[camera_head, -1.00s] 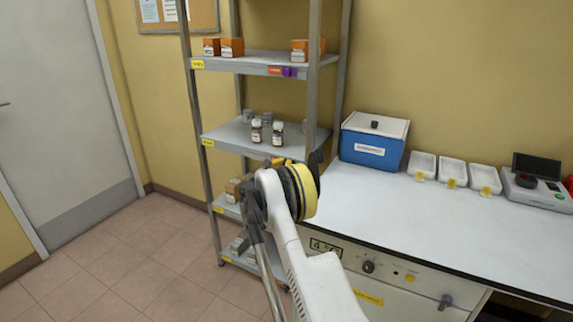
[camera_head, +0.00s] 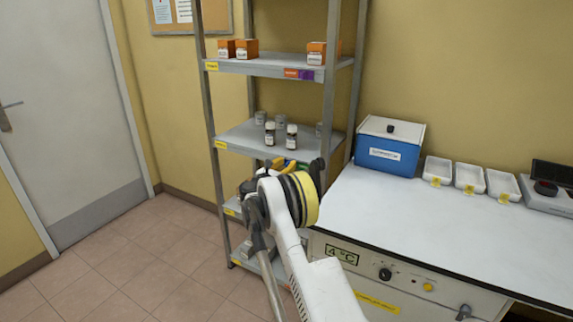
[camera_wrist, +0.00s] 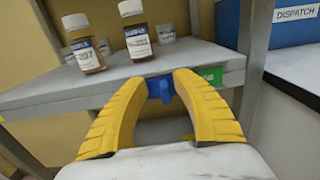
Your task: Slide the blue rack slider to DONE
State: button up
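The blue slider (camera_wrist: 160,87) is a small piece with a downward tab on the front edge of the grey shelf (camera_wrist: 60,96) in the wrist view. My gripper (camera_wrist: 161,80) points at that edge. Its two yellow fingers are apart, one on either side of the slider; I cannot tell whether they touch it. A green label (camera_wrist: 211,75) is on the shelf edge just right of the right finger, partly hidden, and I cannot read it. In the head view my gripper (camera_head: 288,167) is at the rack's middle shelf (camera_head: 240,142), mostly hidden behind my wrist.
Two amber bottles with white labels (camera_wrist: 84,45) (camera_wrist: 136,32) stand on the shelf above the slider. A rack post is close right of the fingers. A blue box (camera_head: 388,153) stands on the white counter (camera_head: 400,215), with several white trays beyond it.

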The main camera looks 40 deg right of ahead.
jog(key=v, duration=1.2)
jog(key=shift+w, duration=0.1)
jog(key=shift+r, duration=0.1)
jog(key=s+a+r+m+y, duration=0.8)
jog(key=s+a+r+m, duration=0.35)
jog(key=s+a, duration=0.35)
jog(key=s+a+f+m+y, duration=0.2)
jog(key=s+a+m+y, duration=0.2)
jog(key=s+a, duration=0.6)
jog(key=s+a+f+m+y, duration=0.2)
jog(key=s+a+m+y, duration=0.2)
jog(key=s+a+m, duration=0.3)
jog(key=s+a, duration=0.3)
jog(key=s, duration=0.4)
jog(key=shift+s+y, duration=0.15)
jog(key=shift+y, duration=0.15)
jog(key=shift+a, duration=0.1)
